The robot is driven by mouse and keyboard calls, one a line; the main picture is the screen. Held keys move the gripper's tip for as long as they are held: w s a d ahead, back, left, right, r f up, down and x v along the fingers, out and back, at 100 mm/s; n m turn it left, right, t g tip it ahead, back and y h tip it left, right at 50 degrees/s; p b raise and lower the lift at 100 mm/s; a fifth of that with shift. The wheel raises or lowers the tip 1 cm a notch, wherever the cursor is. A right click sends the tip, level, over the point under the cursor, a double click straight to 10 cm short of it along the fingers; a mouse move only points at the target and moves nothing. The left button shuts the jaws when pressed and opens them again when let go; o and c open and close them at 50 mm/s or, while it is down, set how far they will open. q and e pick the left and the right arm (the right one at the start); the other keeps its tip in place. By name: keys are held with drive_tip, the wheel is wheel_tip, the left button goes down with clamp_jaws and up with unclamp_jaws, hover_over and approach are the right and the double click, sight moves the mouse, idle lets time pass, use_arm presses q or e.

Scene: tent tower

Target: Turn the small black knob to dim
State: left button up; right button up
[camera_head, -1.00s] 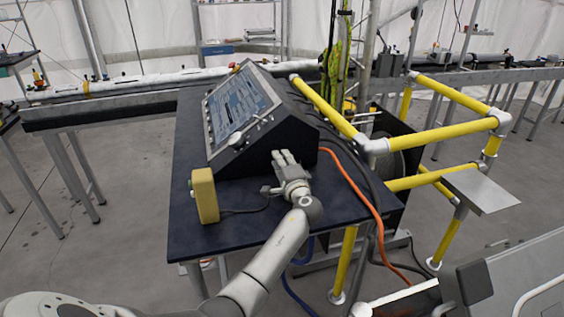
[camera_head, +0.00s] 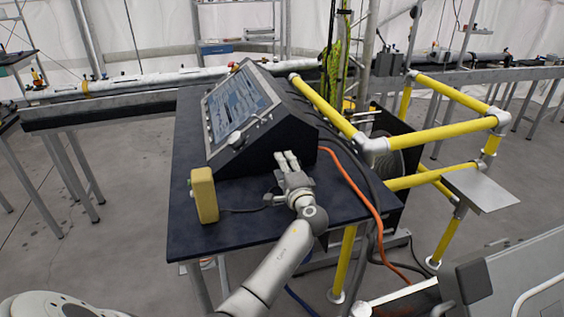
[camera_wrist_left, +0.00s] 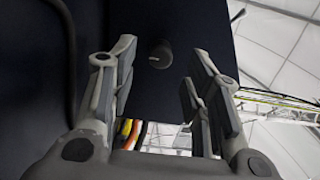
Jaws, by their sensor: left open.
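The small black knob (camera_wrist_left: 160,53) sticks out from the dark side face of a console (camera_head: 295,135). It shows in the left wrist view ahead of my left gripper (camera_wrist_left: 161,62), between the two fingers in the picture. The fingers are spread apart, and I see no contact with the knob. In the head view my left gripper (camera_head: 286,162) is close to the console's near side, just above the table. The knob cannot be made out there. My right gripper is not in view.
A yellow box (camera_head: 204,194) with a cable stands on the dark table (camera_head: 225,235), left of my gripper. The console has a tilted screen (camera_head: 236,107). An orange cable (camera_head: 358,186) and yellow railing (camera_head: 440,133) lie to the right.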

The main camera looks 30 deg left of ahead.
use_arm(q)
drive_tip(key=v, duration=0.8)
drive_tip(key=shift+s+d, duration=0.25)
